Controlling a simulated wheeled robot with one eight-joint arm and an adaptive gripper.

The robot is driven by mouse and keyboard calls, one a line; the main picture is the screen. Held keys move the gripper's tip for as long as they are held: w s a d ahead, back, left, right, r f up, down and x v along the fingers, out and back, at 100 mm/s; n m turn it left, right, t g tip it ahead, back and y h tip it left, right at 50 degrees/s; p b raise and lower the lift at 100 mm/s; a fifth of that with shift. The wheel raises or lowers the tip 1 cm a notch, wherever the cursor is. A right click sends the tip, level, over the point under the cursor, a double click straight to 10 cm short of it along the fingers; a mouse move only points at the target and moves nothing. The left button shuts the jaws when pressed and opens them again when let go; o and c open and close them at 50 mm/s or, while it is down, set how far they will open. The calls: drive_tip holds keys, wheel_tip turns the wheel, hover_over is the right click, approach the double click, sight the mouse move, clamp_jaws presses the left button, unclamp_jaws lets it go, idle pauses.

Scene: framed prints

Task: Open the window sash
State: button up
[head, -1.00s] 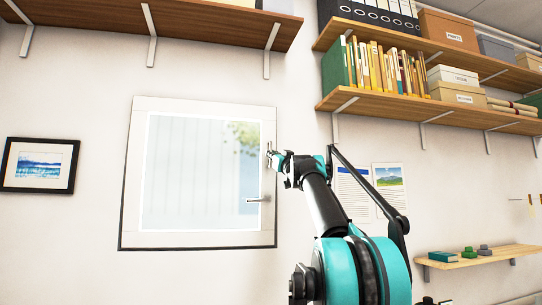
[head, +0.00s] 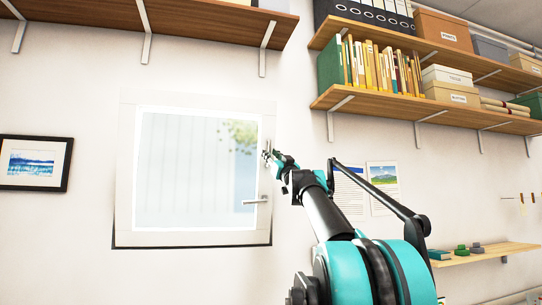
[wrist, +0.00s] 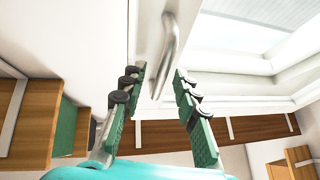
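The window sash (head: 127,165) is a white frame around a pale glass pane, on the wall in the head view. A lever handle (head: 256,201) lies level, low on its right side. A slim metal pull handle (wrist: 170,50) shows on the white frame in the wrist view. My gripper (head: 268,154) is at the sash's right edge, above the lever. In the wrist view my gripper (wrist: 160,75) is open, with the handle's near end between the fingertips. Its fingers stand apart, and I cannot tell whether either touches the handle.
Wooden shelves with books (head: 375,68) and boxes (head: 443,30) are at upper right; another shelf (head: 190,18) hangs above the window. A framed picture (head: 34,164) hangs left. Pinned prints (head: 383,185) are behind my arm. A small shelf (head: 485,255) is low right.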

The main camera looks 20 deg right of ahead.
drive_tip(key=v, duration=1.2)
idle(0.4)
